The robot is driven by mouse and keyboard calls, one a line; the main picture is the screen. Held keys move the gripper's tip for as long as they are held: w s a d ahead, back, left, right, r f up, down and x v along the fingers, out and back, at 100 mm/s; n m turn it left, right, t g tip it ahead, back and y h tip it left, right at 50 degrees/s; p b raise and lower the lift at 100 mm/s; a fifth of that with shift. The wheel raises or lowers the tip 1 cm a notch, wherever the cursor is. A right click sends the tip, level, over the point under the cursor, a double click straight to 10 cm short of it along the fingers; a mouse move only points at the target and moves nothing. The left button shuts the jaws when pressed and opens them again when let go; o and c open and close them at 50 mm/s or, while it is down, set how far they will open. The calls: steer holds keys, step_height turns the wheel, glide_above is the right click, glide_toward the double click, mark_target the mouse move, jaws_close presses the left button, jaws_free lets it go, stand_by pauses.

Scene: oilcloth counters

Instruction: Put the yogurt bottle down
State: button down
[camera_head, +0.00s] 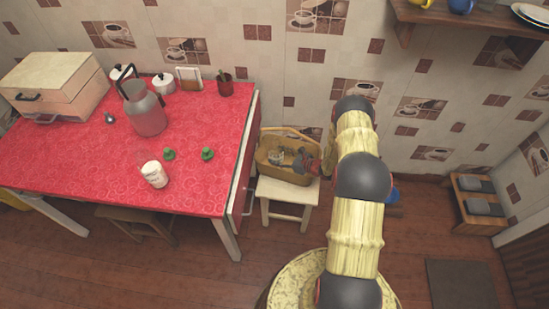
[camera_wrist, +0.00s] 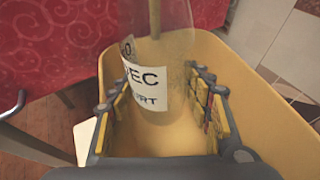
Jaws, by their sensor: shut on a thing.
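The yogurt bottle (camera_wrist: 155,45) is a clear bottle with a white label with dark letters. In the wrist view it stands between the two fingers of my gripper (camera_wrist: 160,105), which is shut on it. A yellow-tan basket (camera_wrist: 112,68) surrounds the fingers and bottle below. In the head view my gripper (camera_head: 308,163) is at the right side of the basket (camera_head: 268,168), which stands on a white stool (camera_head: 286,190).
A red-covered table (camera_head: 100,165) stands left of the basket. On it are a bottle with a white label (camera_head: 154,174), a grey metal can (camera_head: 145,110), two small green things (camera_head: 207,153), a dark red cup (camera_head: 225,86) and a case (camera_head: 55,85). Its front right area is clear.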

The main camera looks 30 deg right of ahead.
mark_target(274, 156)
steer(key=x, duration=0.1)
steer(key=b+x, duration=0.1)
steer(key=x, duration=0.1)
steer(key=shift+s+f, duration=0.15)
steer(key=shift+f, duration=0.1)
steer(key=shift+f, duration=0.15)
